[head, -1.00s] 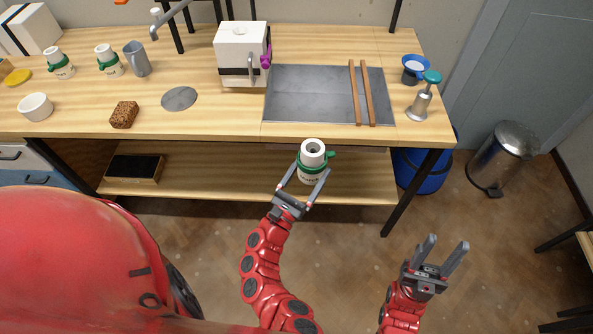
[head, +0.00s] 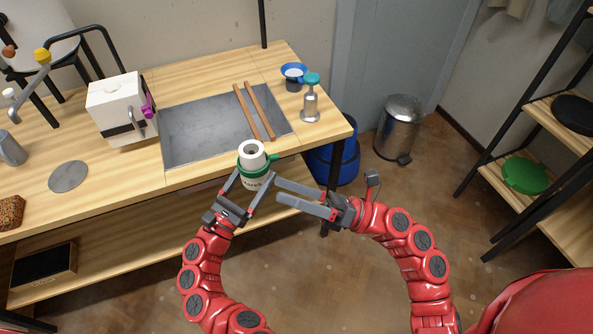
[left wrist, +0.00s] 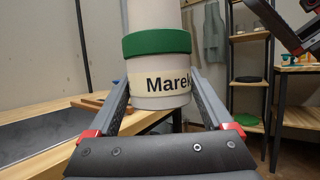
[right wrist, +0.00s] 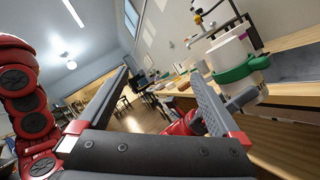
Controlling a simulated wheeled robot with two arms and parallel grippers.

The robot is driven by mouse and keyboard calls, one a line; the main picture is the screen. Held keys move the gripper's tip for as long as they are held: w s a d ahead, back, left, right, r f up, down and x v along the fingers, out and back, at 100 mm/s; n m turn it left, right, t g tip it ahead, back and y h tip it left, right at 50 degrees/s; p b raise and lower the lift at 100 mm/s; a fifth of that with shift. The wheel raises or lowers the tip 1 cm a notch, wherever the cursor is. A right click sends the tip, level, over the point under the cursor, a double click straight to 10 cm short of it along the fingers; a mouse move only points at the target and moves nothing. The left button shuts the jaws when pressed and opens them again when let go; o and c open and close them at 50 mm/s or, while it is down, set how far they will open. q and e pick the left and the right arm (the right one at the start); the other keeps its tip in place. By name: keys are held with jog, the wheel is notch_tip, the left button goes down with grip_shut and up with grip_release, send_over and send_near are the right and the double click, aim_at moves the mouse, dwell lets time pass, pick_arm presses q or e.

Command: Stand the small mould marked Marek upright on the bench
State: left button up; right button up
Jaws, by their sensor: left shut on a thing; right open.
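The small mould marked Marek (head: 254,163) is white with a green band and a hole in its top. My left gripper (head: 251,181) is shut on it and holds it about upright, off the front edge of the bench (head: 170,175). In the left wrist view the "Marek" label (left wrist: 163,84) reads upright between the fingers, below the green band. My right gripper (head: 281,190) is open and empty, its fingers pointing left close beside the mould. In the right wrist view the mould (right wrist: 233,52) is beyond the right finger, not between the fingers; contact cannot be told.
On the bench are a grey slab (head: 195,132) with two wooden strips (head: 253,111), a white box-like device (head: 122,108), a metal bottle with teal top (head: 311,101) and a blue cup (head: 294,75). A blue barrel (head: 343,163) and metal bin (head: 399,128) stand right.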

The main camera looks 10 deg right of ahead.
aim_at(248, 153)
jog(key=w+d+f+n+t+h, duration=0.2)
jog(key=w+n+t+h, duration=0.1)
jog(key=w+n+h, duration=0.25)
jog(key=shift+m, duration=0.25)
jog(key=x, duration=1.2)
jog(key=shift+w+d, duration=0.2)
jog(key=shift+w, duration=0.05)
jog(key=shift+c, duration=0.3)
jog(key=shift+s, duration=0.1)
grip_shut()
pick_arm(q)
jog(key=o, duration=1.5)
